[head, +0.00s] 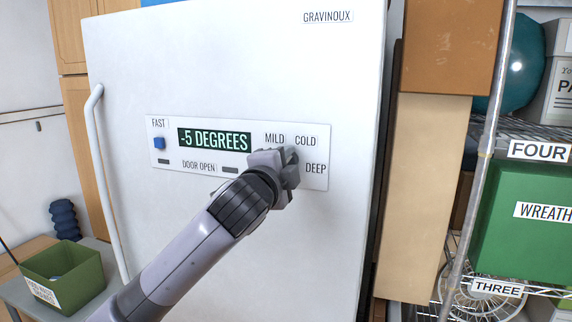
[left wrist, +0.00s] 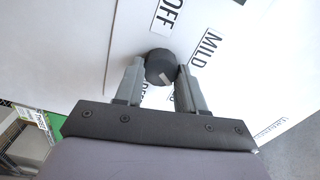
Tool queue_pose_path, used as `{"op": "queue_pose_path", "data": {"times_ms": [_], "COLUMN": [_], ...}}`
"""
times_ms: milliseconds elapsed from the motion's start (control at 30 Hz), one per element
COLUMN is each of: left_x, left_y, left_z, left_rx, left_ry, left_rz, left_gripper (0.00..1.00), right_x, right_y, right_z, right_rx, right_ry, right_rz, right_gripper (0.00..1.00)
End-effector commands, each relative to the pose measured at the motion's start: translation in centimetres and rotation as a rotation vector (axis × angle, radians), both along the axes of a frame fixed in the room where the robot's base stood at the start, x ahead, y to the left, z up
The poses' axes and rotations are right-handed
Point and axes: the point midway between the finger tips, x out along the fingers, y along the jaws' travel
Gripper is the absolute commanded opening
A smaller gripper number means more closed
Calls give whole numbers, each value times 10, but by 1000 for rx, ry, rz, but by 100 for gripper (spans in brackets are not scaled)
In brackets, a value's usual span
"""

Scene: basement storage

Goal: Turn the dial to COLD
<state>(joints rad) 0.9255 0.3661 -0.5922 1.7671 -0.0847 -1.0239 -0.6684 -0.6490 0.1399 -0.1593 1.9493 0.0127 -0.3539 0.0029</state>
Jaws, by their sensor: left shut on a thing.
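The white freezer's control panel (head: 165,175) has a green display (head: 214,139) reading -5 DEGREES. My left gripper (head: 290,158) is at the panel's right end and hides the dial in the head view. In the left wrist view the dark round dial (left wrist: 160,66) sits between the tips of my left gripper (left wrist: 160,74), which is shut on it. A pale mark on the dial faces the lower right there. OFF (left wrist: 168,14) and MILD (left wrist: 210,46) show around it; another label is partly hidden below. The COLD label (head: 306,141) shows in the head view. My right gripper is not in view.
The freezer's long handle (head: 100,185) is at the left. A blue button (head: 159,143) is under FAST. A green bin (head: 65,275) stands at lower left. Boxes (head: 430,180) and a metal shelf rack (head: 480,160) stand close to the right.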

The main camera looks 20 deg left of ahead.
Motion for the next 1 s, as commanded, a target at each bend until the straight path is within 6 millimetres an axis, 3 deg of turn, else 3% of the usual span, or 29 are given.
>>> {"op": "queue_pose_path", "data": {"times_ms": [433,467,500,533,833,1000], "left_x": [0,0,0,0,-1,-12], "left_y": [0,0,0,0,0,0], "left_z": [0,0,0,0,0,-1], "left_rx": [8,8,8,8,7,7], "left_ry": [1,1,1,1,0,-2], "left_rz": [-1,-1,-1,-1,-1,-2], "left_gripper": [9,49,62,64,64,64], "right_x": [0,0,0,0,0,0], "right_y": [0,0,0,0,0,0], "right_z": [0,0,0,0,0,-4], "right_rx": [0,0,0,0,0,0], "right_ry": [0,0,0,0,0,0], "right_rz": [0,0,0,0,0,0], "right_gripper": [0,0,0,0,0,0]}}
